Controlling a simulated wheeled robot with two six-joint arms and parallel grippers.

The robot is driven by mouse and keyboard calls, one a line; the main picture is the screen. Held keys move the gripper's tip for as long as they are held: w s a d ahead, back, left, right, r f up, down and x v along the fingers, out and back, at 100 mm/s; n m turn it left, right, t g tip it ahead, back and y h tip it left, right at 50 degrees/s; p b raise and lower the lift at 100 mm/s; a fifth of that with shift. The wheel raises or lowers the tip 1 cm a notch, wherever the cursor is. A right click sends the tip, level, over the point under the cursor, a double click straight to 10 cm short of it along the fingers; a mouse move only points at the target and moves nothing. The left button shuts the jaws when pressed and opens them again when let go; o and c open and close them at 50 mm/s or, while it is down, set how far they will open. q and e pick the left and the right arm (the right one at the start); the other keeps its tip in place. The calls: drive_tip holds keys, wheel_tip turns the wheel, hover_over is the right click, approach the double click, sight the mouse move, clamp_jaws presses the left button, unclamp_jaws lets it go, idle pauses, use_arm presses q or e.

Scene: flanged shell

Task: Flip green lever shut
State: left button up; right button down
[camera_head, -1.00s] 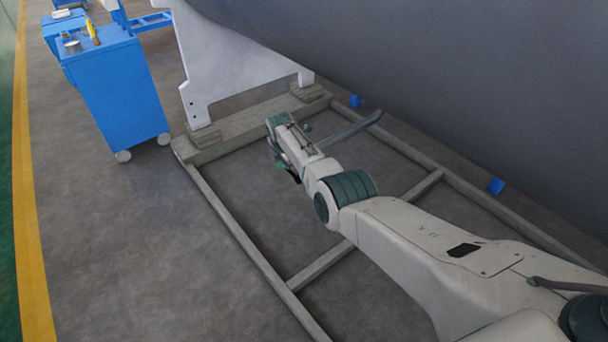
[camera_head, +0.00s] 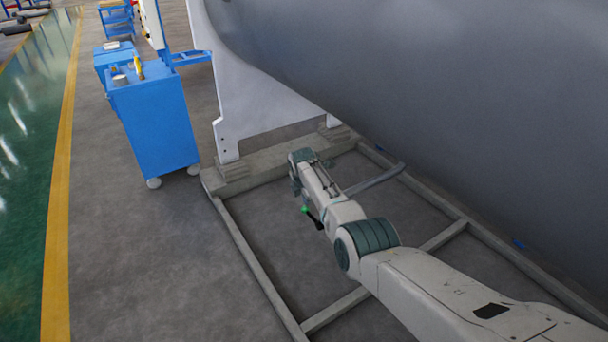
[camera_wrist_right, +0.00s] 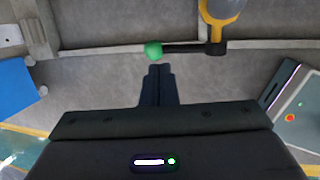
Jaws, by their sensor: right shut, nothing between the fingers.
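The green lever's round knob (camera_wrist_right: 153,50) shows in the right wrist view, at the left end of a black lever arm (camera_wrist_right: 190,48). The arm runs level to the right, to a black fitting below a yellow-ringed part (camera_wrist_right: 222,15). My right gripper (camera_wrist_right: 160,70) is shut and empty. Its fingertips are just below the knob in the picture; I cannot tell whether they touch it. In the head view, the green knob (camera_head: 304,210) shows small beside my right arm, which hides most of the lever. The right fingers are not clear there. My left gripper is out of view.
A large grey shell (camera_head: 450,110) overhangs my right arm, with a white support (camera_head: 245,90) behind. A floor frame (camera_head: 250,260) lies under the arm. A blue cart (camera_head: 155,120) stands left. The floor between cart and frame is clear.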

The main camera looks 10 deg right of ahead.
wheel_tip(320, 180, up, 8)
drive_tip(key=a, duration=0.1)
drive_tip(key=shift+s+a+b, duration=0.25)
drive_tip(key=shift+a+b, duration=0.1)
drive_tip(key=shift+r, duration=0.1)
drive_tip(key=s+d+f+m, duration=0.15)
drive_tip(key=s+f, duration=0.35)
drive_tip(key=f, duration=0.6)
drive_tip(key=s+d+f+m, duration=0.1)
drive_tip(key=s+f+m, duration=0.25)
drive_tip(key=f, duration=0.75)
drive_tip(key=s+d+f+m+g, duration=0.1)
drive_tip(key=s+d+f+m, duration=0.1)
drive_tip(key=s+f, duration=0.7)
drive_tip(key=s+d+f+m, duration=0.1)
drive_tip(key=s+f+m, duration=0.2)
drive_tip(key=s+f, duration=0.6)
drive_tip(key=s+d+f+m, duration=0.2)
drive_tip(key=s+f, duration=0.4)
drive_tip(key=s, duration=1)
drive_tip(key=s+d+f+m, duration=0.3)
drive_tip(key=s+f+m, duration=0.2)
drive_tip(key=s, duration=1.1)
drive_tip(key=s+d+f+m+g, duration=0.1)
drive_tip(key=s+d+f+m, duration=0.2)
drive_tip(key=s+f, duration=0.4)
drive_tip(key=s+m, duration=0.1)
drive_tip(key=s, duration=0.8)
drive_tip(key=shift+d, duration=0.2)
drive_tip(key=shift+f, duration=0.1)
